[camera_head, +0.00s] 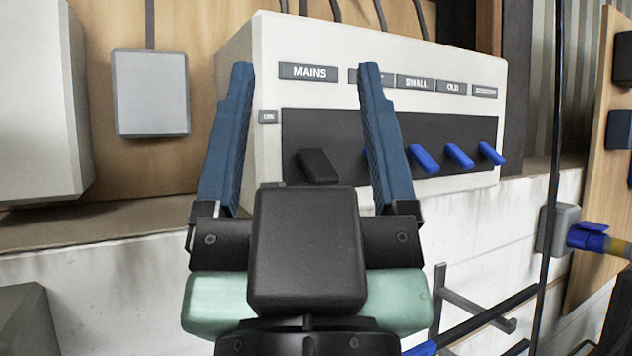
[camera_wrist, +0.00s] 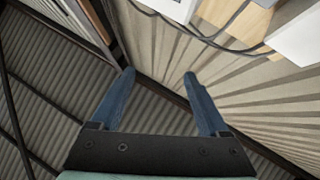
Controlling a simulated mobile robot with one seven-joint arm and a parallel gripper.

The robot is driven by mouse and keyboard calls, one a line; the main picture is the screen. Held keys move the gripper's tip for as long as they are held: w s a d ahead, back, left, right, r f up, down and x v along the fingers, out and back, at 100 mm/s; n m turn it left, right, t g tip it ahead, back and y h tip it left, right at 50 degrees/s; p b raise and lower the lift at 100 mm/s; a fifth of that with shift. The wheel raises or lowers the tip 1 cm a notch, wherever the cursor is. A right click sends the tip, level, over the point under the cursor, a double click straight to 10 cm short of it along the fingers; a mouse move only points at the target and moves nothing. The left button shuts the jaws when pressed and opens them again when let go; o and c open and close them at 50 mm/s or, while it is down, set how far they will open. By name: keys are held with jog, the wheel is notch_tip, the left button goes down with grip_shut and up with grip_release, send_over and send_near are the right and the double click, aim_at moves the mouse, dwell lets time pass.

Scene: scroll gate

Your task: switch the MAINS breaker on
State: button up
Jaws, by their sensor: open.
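The breaker box (camera_head: 385,60) is a pale cabinet with a dark panel and a row of labels. The MAINS label (camera_head: 309,72) is at the left end of the row. Below it is a black lever (camera_head: 319,165), the MAINS breaker, which points down and outward. Several blue levers (camera_head: 459,155) sit to its right; one is partly hidden by my right finger. My gripper (camera_head: 306,78) is open and empty in front of the box, its blue fingers on either side of the MAINS column in the head view. In the wrist view the gripper (camera_wrist: 158,78) has nothing between its fingers.
A grey box (camera_head: 150,92) and a larger pale cabinet (camera_head: 38,100) hang to the left. A grey socket with a blue plug (camera_head: 590,237) is at the right. A dark vertical pole (camera_head: 552,180) stands at the right. Cables (camera_head: 337,12) rise above the breaker box.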

jog(key=w+d+r+n+g+y, duration=0.1)
jog(key=w+r+n+y, duration=0.1)
jog(key=y, duration=0.3)
jog(key=n+g+y, duration=0.3)
jog(key=g, duration=0.7)
send_near(328, 177)
jog(key=p+x, duration=0.1)
jog(key=x, duration=0.7)
jog(key=shift+w+a+p, duration=0.15)
jog(key=shift+w+p, duration=0.15)
jog(key=shift+w, duration=0.1)
grip_shut()
